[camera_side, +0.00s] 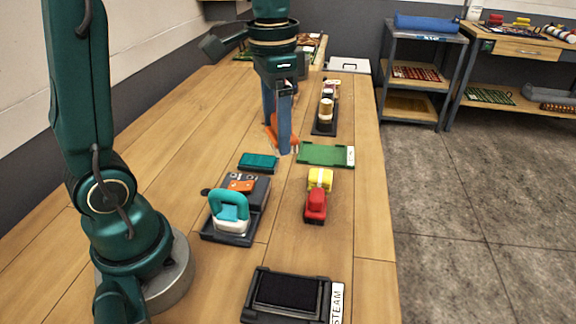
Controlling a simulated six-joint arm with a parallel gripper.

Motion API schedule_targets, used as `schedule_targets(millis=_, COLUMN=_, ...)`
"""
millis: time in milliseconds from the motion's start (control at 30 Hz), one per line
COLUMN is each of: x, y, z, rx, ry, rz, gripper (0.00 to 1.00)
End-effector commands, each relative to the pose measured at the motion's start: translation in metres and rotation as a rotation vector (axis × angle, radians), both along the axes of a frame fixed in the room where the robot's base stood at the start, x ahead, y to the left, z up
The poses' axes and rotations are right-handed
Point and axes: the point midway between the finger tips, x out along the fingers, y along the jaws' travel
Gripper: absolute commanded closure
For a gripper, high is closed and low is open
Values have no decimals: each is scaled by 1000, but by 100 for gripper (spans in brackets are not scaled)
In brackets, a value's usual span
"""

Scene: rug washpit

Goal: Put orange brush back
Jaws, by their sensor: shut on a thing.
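My gripper (281,142) points down over the middle of the bench, its blue fingers shut on the orange brush (271,131). The fingers hide much of the brush; orange shows on both sides of them. I cannot tell whether the brush touches the bench. A flat green tray (325,154) with a small white label lies just right of the gripper and looks empty. The label is too small to read.
A teal block (258,162) lies nearby. A teal-handled tool (230,212) sits in a dark tray. A red and yellow brush (317,195) lies in front of the green tray. A black pad holder (287,294) marked STEAM is nearest. A dark rack (324,126) with spools stands behind.

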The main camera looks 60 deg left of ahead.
Motion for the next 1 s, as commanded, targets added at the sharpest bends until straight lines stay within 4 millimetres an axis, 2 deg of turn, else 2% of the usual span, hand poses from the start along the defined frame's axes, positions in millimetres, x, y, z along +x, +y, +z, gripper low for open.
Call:
schedule_targets(millis=100, x=-4, y=3, z=-11, rx=4, ry=-1, rz=-189, gripper=89)
schedule_targets(millis=300, x=-14, y=8, z=-29, rx=7, ry=2, rz=-462, gripper=89)
schedule_targets(millis=433, x=-22, y=11, z=-38, rx=5, ry=9, rz=-562, gripper=89)
schedule_targets(millis=567, x=-28, y=8, z=-45, rx=-3, ry=20, rz=-562, gripper=89)
schedule_targets(millis=667, x=-26, y=-6, z=-54, rx=-2, ry=21, rz=-564, gripper=89)
schedule_targets(millis=1000, x=-16, y=-75, z=-96, rx=-2, ry=24, rz=-562, gripper=89)
